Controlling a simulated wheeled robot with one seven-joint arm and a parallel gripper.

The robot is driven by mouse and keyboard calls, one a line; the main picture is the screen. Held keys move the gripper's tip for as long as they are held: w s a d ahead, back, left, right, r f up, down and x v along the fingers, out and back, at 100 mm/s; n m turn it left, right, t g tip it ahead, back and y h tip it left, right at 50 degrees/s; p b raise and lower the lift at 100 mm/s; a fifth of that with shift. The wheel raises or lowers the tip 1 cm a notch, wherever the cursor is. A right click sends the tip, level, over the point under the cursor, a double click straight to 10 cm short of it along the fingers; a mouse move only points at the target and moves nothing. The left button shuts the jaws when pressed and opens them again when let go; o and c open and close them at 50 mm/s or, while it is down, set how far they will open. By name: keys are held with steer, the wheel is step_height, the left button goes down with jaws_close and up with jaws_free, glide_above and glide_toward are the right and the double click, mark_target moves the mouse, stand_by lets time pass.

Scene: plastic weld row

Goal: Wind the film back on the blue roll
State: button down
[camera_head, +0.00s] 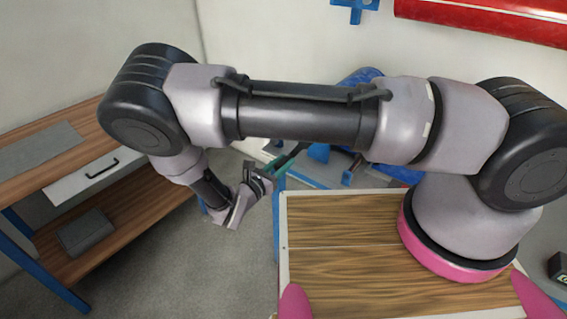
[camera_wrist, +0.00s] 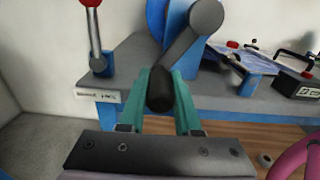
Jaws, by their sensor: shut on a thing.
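My gripper (camera_wrist: 172,108) has teal fingers closed around the black handle (camera_wrist: 159,92) of a grey crank (camera_wrist: 190,38). The crank rises up and right to a round hub in front of the blue roll (camera_wrist: 158,22), mostly cut off by the top edge. In the head view my gripper (camera_head: 279,164) is at the near left end of the bench, and the blue roll (camera_head: 362,75) is largely hidden behind my arm. A blue, glossy sheet, perhaps the film (camera_wrist: 242,60), lies right of the crank in the wrist view.
The grey bench (camera_wrist: 128,72) carries a red-knobbed lever (camera_wrist: 93,34) at left and black clamp-like fittings (camera_wrist: 298,82) at right. In the head view a wooden workbench (camera_head: 68,165) with a drawer (camera_head: 92,174) stands left, with open floor between. A red cylinder (camera_head: 485,15) is on the wall.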

steer(key=shift+w+a+r, duration=0.1)
steer(key=shift+a, duration=0.1)
step_height(320, 180, up, 9)
steer(key=w+a+m, duration=0.2)
steer(key=a+m, duration=0.1)
steer(key=m, duration=1.2)
steer(key=s+d+r+m, duration=0.5)
steer(key=d+r+m, duration=0.1)
steer(key=m, duration=0.7)
steer(key=shift+d+r, duration=0.15)
steer(key=shift+d, duration=0.35)
steer(key=shift+s+d, duration=0.1)
